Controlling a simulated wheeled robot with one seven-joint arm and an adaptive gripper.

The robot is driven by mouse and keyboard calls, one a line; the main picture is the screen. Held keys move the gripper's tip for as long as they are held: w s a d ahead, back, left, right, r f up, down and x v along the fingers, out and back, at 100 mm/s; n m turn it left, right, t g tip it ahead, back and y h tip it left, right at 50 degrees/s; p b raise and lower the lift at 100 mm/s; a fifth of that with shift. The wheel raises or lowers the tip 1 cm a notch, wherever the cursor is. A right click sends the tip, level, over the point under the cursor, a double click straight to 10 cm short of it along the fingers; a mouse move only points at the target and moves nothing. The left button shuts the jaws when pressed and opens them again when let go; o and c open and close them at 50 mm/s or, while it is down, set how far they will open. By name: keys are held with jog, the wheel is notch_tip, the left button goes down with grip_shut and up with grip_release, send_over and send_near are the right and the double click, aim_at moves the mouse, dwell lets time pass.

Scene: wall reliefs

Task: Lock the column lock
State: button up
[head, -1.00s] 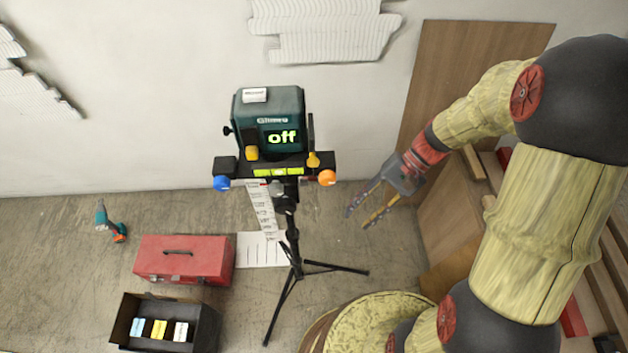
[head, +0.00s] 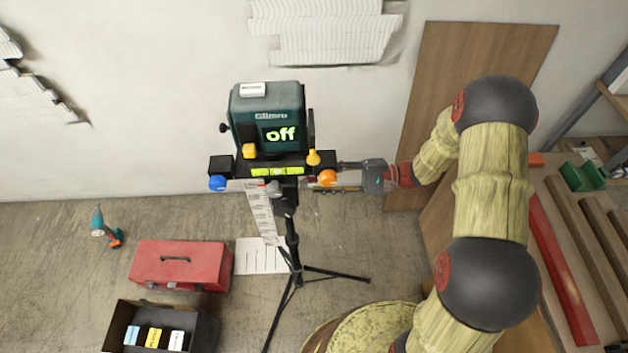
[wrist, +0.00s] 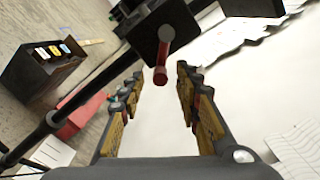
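The dark green device (head: 268,120) shows "off" and sits on a black bar on top of a tripod (head: 290,235). A small grey-red part shows under the bar in the head view (head: 273,188). My gripper (head: 350,177) is right of the column, pointing left, its fingers partly hidden by the orange knob. In the wrist view my gripper (wrist: 158,88) is open and empty, with the lever ahead between its fingertips.
An orange knob (head: 327,178) and a blue knob (head: 217,183) sit on the bar ends, with yellow knobs (head: 313,158) nearby. A wood panel (head: 465,85) leans behind my arm.

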jog(key=shift+a, duration=1.25)
jog(key=shift+c, duration=1)
grip_shut()
